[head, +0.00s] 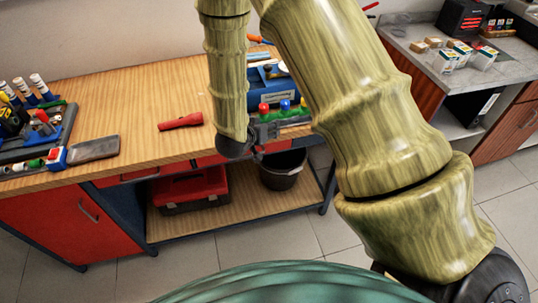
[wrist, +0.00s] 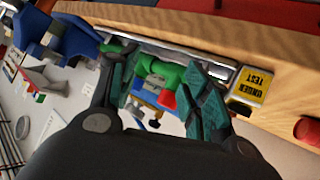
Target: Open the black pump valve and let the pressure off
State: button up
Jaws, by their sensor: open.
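My gripper (head: 258,138) is at the front edge of the wooden workbench, beside a green fitting with red and blue knobs. In the wrist view its two teal fingers (wrist: 160,78) are open and apart. The green fitting (wrist: 168,72) and its red knob (wrist: 168,99) show between and beyond the fingers; I cannot tell whether they touch. A blue box-like unit (head: 262,82), perhaps the pump, stands behind, partly hidden by my arm.
A yellow "UNDER TEST" tag (wrist: 250,85) lies close to the right finger. A red tool (head: 181,121) lies on the bench (head: 130,95). A tool tray (head: 60,135) is at the left. A black bucket (head: 283,172) and red toolbox (head: 188,190) are on the lower shelf.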

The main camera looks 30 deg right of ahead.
jog(key=s+a+f+n+y, duration=0.1)
jog(key=s+f, duration=0.3)
jog(key=f, duration=0.4)
jog(key=shift+s+a+n+y, duration=0.15)
jog(key=shift+a+n+y, duration=0.15)
jog(key=shift+n+y, duration=0.35)
jog(key=s+a+f+n+g+y+b, duration=0.1)
jog(key=s+a+f+n+g+y, duration=0.2)
jog(key=s+f, duration=0.9)
jog(key=s+a+f+n+g+y, duration=0.1)
jog(key=s+a+f+y, duration=0.1)
jog(key=s, duration=0.7)
jog(key=s+a+f+n+g+y+b, duration=0.1)
jog(key=s+a+f+g+y, duration=0.1)
jog(key=s, duration=0.8)
notch_tip(320, 180, down, 2)
jog(key=shift+s+a+f+g, duration=0.2)
jog(key=shift+a+f+g, duration=0.1)
jog(key=shift+a, duration=0.45)
dwell(2.6)
